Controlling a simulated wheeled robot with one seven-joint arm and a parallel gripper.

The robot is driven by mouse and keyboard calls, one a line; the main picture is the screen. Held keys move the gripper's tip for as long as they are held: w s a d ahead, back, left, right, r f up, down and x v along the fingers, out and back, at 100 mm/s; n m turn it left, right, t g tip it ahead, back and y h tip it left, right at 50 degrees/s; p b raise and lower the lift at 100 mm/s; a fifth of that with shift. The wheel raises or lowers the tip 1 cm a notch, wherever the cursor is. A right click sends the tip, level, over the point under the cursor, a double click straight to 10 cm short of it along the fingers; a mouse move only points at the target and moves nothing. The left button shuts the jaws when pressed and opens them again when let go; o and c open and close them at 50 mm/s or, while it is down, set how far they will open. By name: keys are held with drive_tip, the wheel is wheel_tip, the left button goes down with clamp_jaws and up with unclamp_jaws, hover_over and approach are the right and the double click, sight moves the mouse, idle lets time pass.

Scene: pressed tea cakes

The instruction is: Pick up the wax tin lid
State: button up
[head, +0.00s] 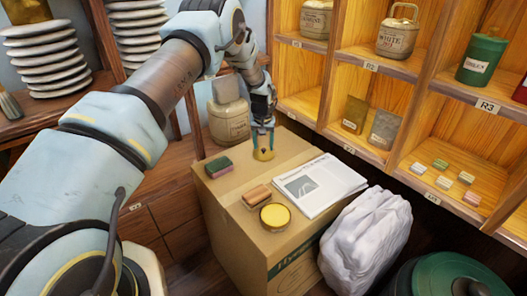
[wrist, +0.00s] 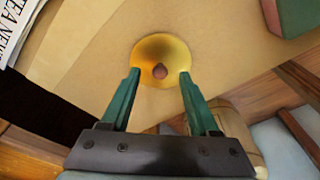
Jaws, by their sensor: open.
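The wax tin lid, a shallow golden disc with a small brownish knob at its centre, lies on top of the cardboard box (head: 228,212). It shows in the head view (head: 263,155) and at the upper middle of the wrist view (wrist: 161,50). My gripper (head: 263,143) points down over the lid. In the wrist view its green fingertips (wrist: 160,74) are apart, one at each side of the lid's near edge, with the knob between them. Nothing is held. I cannot tell whether the fingers touch the lid.
On the box also lie a round yellow tin (head: 275,216), brown blocks (head: 256,196), a green-and-red sponge-like block (head: 219,167) and a newspaper (head: 319,185). A jar (head: 229,118) stands behind. Shelves (head: 440,85) rise right; a white sack (head: 366,240) stands in front.

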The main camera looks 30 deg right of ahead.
drive_tip(key=shift+f, duration=0.6)
drive_tip(key=shift+c, duration=0.4)
clamp_jaws()
